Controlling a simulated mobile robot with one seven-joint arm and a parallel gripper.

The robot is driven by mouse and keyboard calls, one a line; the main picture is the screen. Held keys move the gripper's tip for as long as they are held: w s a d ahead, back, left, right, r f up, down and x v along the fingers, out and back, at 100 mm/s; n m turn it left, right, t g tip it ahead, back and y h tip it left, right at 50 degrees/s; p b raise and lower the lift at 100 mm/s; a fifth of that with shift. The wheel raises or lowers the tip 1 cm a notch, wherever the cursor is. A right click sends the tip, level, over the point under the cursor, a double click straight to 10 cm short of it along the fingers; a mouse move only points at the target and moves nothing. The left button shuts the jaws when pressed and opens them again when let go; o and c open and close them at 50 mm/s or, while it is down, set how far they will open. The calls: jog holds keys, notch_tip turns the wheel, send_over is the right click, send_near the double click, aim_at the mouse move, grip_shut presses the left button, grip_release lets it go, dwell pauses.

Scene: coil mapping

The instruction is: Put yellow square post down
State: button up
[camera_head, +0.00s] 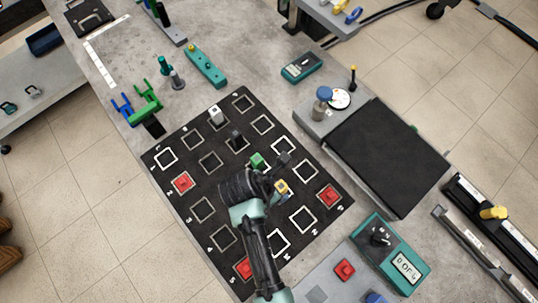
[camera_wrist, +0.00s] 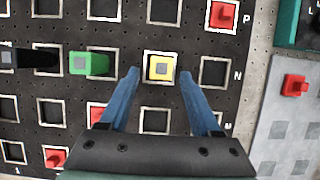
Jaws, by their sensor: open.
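The yellow square post (camera_wrist: 161,67) stands in a white-outlined square of the black mat, between the two fingertips of my gripper (camera_wrist: 160,76) in the wrist view. A gap shows between the post and each blue finger. In the head view the yellow post (camera_head: 281,187) shows beside my dark gripper (camera_head: 284,178), partly hidden by it. The black mat (camera_head: 172,209) has rows of outlined squares with letters and numbers along its edges. My gripper is open.
A green post (camera_wrist: 90,63) stands left of the yellow one, with a black post (camera_wrist: 8,58) farther left. Red pieces (camera_head: 183,183) stand in several squares. A white post (camera_head: 215,114) stands near the mat's far edge. A teal meter (camera_head: 392,252) lies to the right.

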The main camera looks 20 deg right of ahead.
jog(key=w+v, duration=0.1)
jog(key=v, duration=0.6)
jog(key=w+a+r+m+t+y, duration=0.1)
jog(key=w+r+m+t, duration=0.4)
jog(key=r, duration=0.6)
jog(key=w+a+r+m+t, duration=0.2)
jog(key=w+r+t, duration=0.1)
jog(key=w+r, duration=0.6)
jog(key=w+a+r+m+t+y, duration=0.1)
jog(key=w+r+m+t, duration=0.35)
jog(key=r, duration=0.75)
notch_tip(320, 180, up, 17)
jog(key=a+m+t, duration=0.1)
jog(key=m+t, duration=0.3)
jog(key=t, duration=0.2)
jog(key=s+r+m+t+y, duration=0.1)
jog(key=s+r+m+t, duration=0.2)
jog(key=s+r, duration=0.3)
jog(key=s+a+r+m+t+y, duration=0.1)
jog(key=s+r+m+t, duration=0.2)
jog(key=r, duration=1.1)
jog(key=s+t, duration=0.1)
jog(key=s, duration=0.2)
jog(key=shift+s+a, duration=0.25)
jog(key=shift+a, duration=0.1)
